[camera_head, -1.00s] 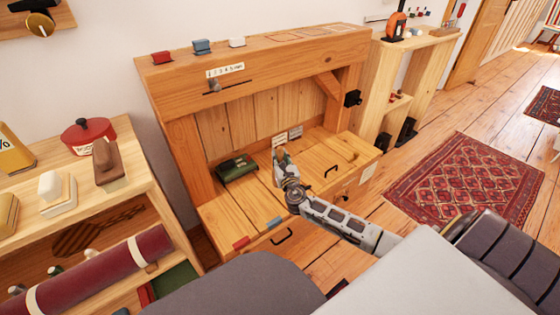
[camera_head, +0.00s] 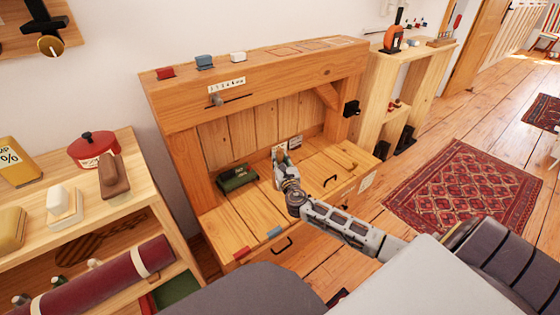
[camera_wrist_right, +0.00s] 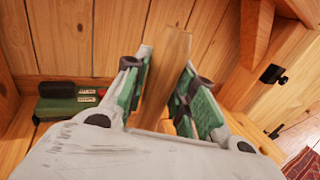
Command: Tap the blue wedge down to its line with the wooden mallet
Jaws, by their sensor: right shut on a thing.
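The blue wedge (camera_head: 205,62) sits on the bench's top beam (camera_head: 260,72), between a red wedge (camera_head: 166,73) and a white wedge (camera_head: 238,57). Its line cannot be made out. My right gripper (camera_head: 281,152) is low over the bench's worktop, below and right of the blue wedge and well apart from it. In the right wrist view, its green fingers (camera_wrist_right: 160,95) are shut on a plain wooden handle, the wooden mallet (camera_wrist_right: 172,62). The mallet's head cannot be made out in either view. My left gripper is not in view.
A green box (camera_head: 237,178) lies on the worktop left of my right gripper. A slider (camera_head: 216,100) and scale label are on the beam's front. A brace and black knob (camera_head: 351,108) are at right. A shelf with a red pot (camera_head: 94,147) stands at left.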

